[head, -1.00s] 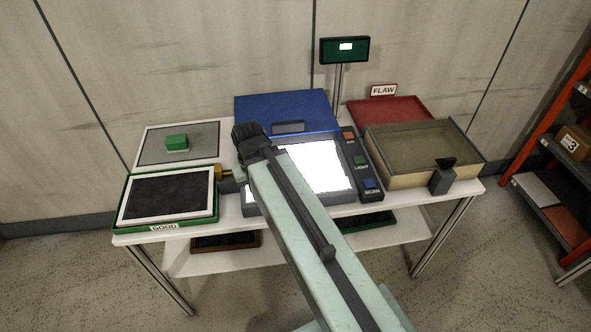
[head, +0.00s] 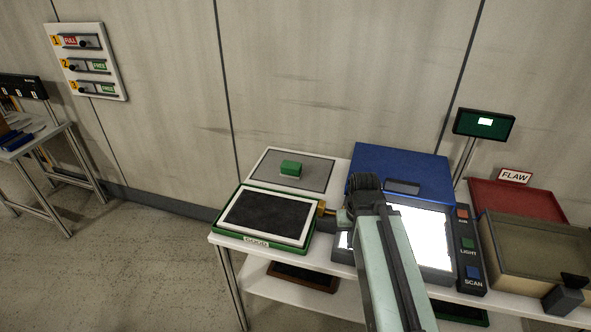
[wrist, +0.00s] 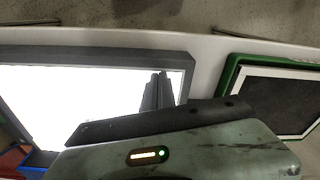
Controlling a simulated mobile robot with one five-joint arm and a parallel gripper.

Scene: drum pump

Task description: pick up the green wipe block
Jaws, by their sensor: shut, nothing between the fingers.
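The green wipe block (head: 291,168) is a small block, bright green on top with a paler lower edge. It lies on a grey mat with a white border (head: 262,160) at the back left of the table. My gripper shows in the wrist view as two dark fingers (wrist: 158,90) close together and empty, over the bright lit panel (wrist: 60,105). In the head view my arm hides the fingers; the wrist part is at the panel's left side, to the right of and nearer than the block. The block is not in the wrist view.
A green tray (head: 228,228) with a white-framed dark pad stands in front of the mat. A blue lid (head: 400,165) stands behind the lit panel. A button strip (head: 467,250), a red tray (head: 515,198) and a tan box (head: 500,262) are to the right. Floor is clear at left.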

